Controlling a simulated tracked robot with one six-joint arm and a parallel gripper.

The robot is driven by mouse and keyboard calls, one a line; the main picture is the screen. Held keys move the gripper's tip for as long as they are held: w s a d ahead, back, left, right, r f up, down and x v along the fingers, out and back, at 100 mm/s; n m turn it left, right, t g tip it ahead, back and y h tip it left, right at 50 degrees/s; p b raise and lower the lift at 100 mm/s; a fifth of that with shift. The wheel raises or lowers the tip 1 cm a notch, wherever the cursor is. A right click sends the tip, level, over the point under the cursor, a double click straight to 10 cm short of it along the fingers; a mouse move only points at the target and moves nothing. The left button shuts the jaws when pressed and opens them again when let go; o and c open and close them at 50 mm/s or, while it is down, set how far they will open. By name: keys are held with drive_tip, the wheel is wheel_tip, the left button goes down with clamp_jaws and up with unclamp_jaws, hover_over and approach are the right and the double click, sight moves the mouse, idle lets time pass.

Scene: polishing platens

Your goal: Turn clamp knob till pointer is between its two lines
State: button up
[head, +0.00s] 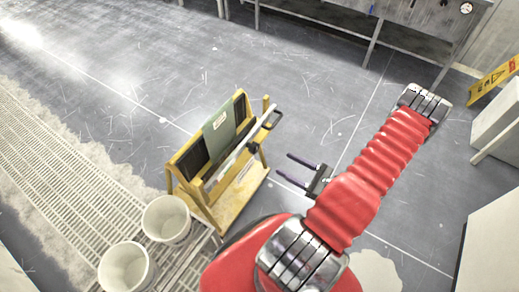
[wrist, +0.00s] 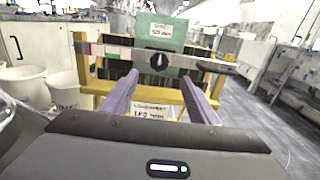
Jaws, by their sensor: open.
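The black clamp knob (wrist: 160,62) sits at the middle of a grey clamp bar (wrist: 200,63) across the yellow wooden rack (wrist: 84,75). A pale mark on the knob is too small for me to read the pointer's direction. The two lines cannot be made out. My gripper (wrist: 160,78) is open, its two purple fingers to either side below the knob, apart from it. In the head view my gripper (head: 284,164) is to the right of the rack (head: 233,204), fingers toward it.
A green labelled plate (wrist: 160,30) stands behind the bar. Two white buckets (head: 167,219) stand beside the rack on a floor grating (head: 60,165). Open grey floor lies right of the rack; a yellow sign (head: 492,80) is far right.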

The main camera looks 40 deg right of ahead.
sight(257, 148)
drive_tip(key=shift+x, duration=6.7)
drive_tip(key=shift+c, duration=0.5)
drive_tip(key=c, duration=0.9)
